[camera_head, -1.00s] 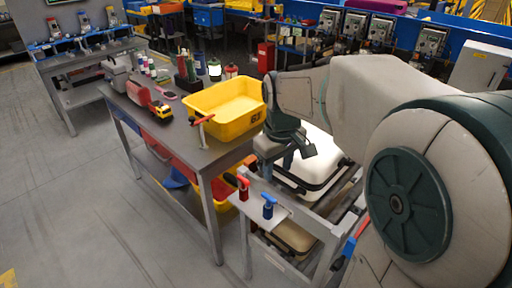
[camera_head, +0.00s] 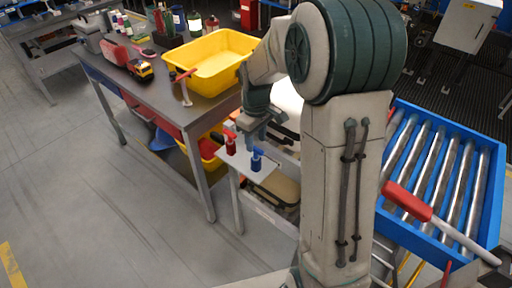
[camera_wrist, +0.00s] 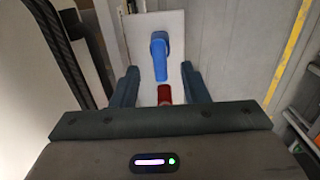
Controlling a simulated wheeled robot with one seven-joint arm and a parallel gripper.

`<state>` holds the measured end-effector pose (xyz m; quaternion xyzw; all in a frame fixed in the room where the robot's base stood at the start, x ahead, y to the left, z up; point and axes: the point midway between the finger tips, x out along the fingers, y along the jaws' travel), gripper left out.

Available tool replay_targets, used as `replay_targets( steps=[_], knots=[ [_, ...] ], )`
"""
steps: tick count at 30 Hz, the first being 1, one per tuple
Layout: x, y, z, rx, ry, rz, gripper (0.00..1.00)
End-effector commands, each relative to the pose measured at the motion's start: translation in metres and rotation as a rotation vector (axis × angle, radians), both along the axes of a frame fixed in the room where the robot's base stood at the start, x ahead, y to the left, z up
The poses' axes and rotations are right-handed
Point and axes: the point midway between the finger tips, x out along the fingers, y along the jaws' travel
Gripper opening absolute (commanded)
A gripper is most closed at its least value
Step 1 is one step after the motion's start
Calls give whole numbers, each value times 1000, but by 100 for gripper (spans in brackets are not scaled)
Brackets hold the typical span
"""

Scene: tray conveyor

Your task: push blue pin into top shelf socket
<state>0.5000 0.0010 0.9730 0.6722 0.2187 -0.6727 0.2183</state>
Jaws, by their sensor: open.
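The blue pin (camera_head: 257,161), with a T-shaped top, stands on a small white shelf plate (camera_head: 262,178). A red pin (camera_head: 231,146) stands to its left on the same plate. My gripper (camera_head: 257,136) points down just above and behind the pins. In the wrist view my open fingers (camera_wrist: 160,82) are spread with nothing held. There the blue pin (camera_wrist: 159,58) lies ahead between the finger lines, and the red pin (camera_wrist: 164,94) is nearer, partly hidden by my gripper body. I cannot make out a socket, and contact with the pins cannot be told.
A grey workbench (camera_head: 135,90) with a yellow bin (camera_head: 212,60) stands left of the plate. A blue-framed roller conveyor (camera_head: 440,170) lies right of my arm. A red-handled bar (camera_head: 410,202) juts across it. The floor at left is clear.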

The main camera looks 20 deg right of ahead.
Motion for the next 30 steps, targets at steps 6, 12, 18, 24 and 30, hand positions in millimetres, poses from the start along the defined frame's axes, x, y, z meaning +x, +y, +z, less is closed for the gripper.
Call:
replay_targets(
  steps=[6,12,18,24,30],
  knots=[
    [0,0,-33,-1,3,1,41],
    [0,0,-46,-1,-1,1,41],
    [0,0,-47,0,-1,0,41],
    [0,0,-47,0,-1,0,8],
    [0,0,-46,0,-1,0,0]
  ],
)
